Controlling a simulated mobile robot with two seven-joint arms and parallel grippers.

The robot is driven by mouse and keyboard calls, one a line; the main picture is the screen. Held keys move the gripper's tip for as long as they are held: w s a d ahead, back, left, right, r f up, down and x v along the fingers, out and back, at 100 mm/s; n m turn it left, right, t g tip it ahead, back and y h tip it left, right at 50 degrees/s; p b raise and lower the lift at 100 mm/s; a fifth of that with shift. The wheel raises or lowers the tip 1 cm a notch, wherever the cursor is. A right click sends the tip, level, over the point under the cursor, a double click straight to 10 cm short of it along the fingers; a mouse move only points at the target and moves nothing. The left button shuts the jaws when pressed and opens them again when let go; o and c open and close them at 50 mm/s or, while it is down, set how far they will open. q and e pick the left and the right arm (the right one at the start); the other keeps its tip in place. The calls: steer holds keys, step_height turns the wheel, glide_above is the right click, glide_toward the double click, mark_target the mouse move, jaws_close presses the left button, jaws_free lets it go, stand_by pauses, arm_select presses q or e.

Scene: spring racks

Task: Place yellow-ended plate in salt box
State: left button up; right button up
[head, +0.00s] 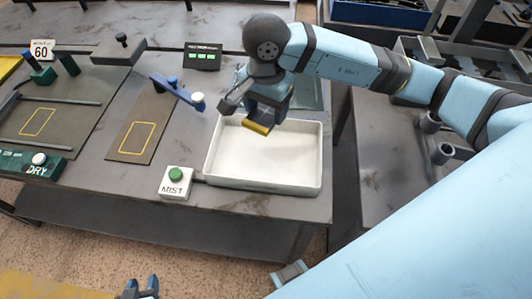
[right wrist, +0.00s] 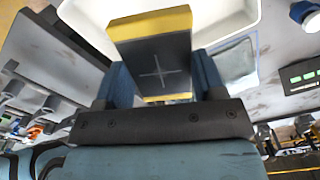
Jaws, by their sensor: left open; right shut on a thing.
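The yellow-ended plate is dark grey with yellow ends and a scribed cross on its face. It shows in the right wrist view (right wrist: 155,60), and its yellow end shows in the head view (head: 257,128). My right gripper (head: 265,105) is shut on the plate and holds it over the back left part of a white open tray (head: 263,186), which looks like the salt box. The tray's inside is plain white and looks empty. I cannot tell how high the plate is above its floor. My left gripper (head: 140,290) is open and empty at the bottom edge of the head view, away from the table.
A MIST box with a green button (head: 176,183) stands left of the tray. A board with a yellow outline (head: 137,138) and a blue lever (head: 178,92) lie further left. A DRY button box (head: 38,163) is at far left. A dark display (head: 203,57) stands behind.

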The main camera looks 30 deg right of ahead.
mark_target(266, 158)
step_height(266, 158, down, 16)
steer(key=shift+f+p, duration=0.1)
steer(key=shift+p, duration=0.2)
steer(key=shift+f, duration=0.1)
steer(key=shift+f, duration=0.2)
steer(key=o, duration=1.5)
steer(key=shift+r, duration=0.15)
